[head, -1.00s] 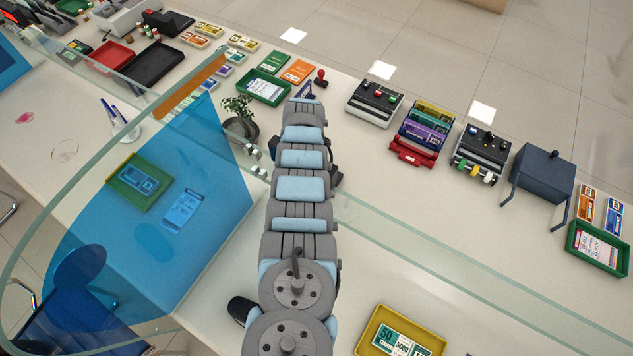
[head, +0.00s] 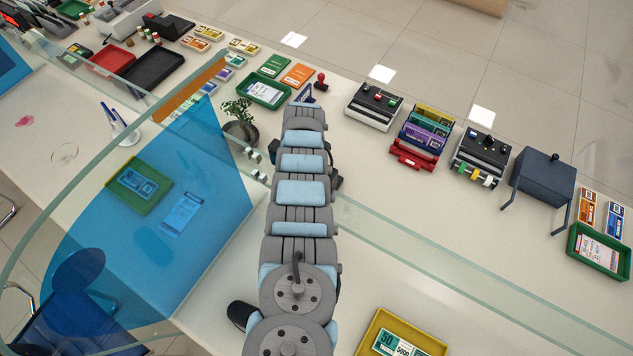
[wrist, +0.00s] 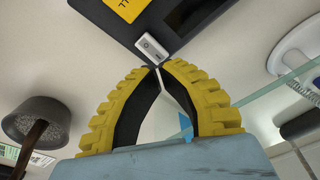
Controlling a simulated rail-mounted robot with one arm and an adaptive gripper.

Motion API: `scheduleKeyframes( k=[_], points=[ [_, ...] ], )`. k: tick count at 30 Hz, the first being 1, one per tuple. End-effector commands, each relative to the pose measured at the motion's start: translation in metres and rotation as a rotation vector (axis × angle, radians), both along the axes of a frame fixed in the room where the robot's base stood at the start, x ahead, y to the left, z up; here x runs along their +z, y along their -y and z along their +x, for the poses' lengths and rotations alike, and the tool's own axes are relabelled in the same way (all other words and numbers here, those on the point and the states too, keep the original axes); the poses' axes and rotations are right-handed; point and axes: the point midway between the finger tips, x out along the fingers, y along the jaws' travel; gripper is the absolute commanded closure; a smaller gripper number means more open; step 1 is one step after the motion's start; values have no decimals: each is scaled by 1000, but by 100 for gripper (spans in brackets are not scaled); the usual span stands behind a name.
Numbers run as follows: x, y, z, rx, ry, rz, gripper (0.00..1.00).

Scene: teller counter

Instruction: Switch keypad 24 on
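In the wrist view, a dark keypad housing (wrist: 192,22) with a yellow label (wrist: 125,8) fills the top middle. The label is cut off, so I cannot read its full number. A small white rocker switch (wrist: 150,48) sits at the housing's near edge. My gripper (wrist: 158,67) has yellow ribbed fingers with black inner pads. Its tips are together, with nothing seen between them, right at the switch. I cannot tell whether they touch it. In the head view my arm hides the gripper and the keypad.
A potted plant (head: 240,125) stands close to my arm's left. A pen stand (head: 122,130) is farther left. A glass screen (head: 430,255) crosses the counter. Several devices, including a dark blue box (head: 543,176), stand at right. A yellow tray (head: 372,340) is in front.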

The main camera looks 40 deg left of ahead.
Motion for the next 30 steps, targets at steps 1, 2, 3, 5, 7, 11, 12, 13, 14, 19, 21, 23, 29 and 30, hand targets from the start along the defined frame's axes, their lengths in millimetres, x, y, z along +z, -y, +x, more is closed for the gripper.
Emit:
scheduleKeyframes(
  k=[1,2,3,5,7,11,12,13,14,19,21,23,29,30],
  points=[
    [0,0,0,0,0,0,100],
    [0,0,0,0,0,0,100],
    [0,0,0,0,0,0,100],
    [0,0,0,0,0,0,100],
    [0,0,0,0,0,0,100],
    [0,0,0,0,0,0,100],
    [0,0,0,0,0,0,100],
    [0,0,0,0,0,0,100],
    [0,0,0,0,0,0,100],
    [-2,0,0,0,0,0,100],
    [-3,0,0,0,0,0,100],
    [-4,0,0,0,0,0,100],
    [-6,0,0,0,0,0,100],
    [-6,0,0,0,0,0,100]
  ],
)
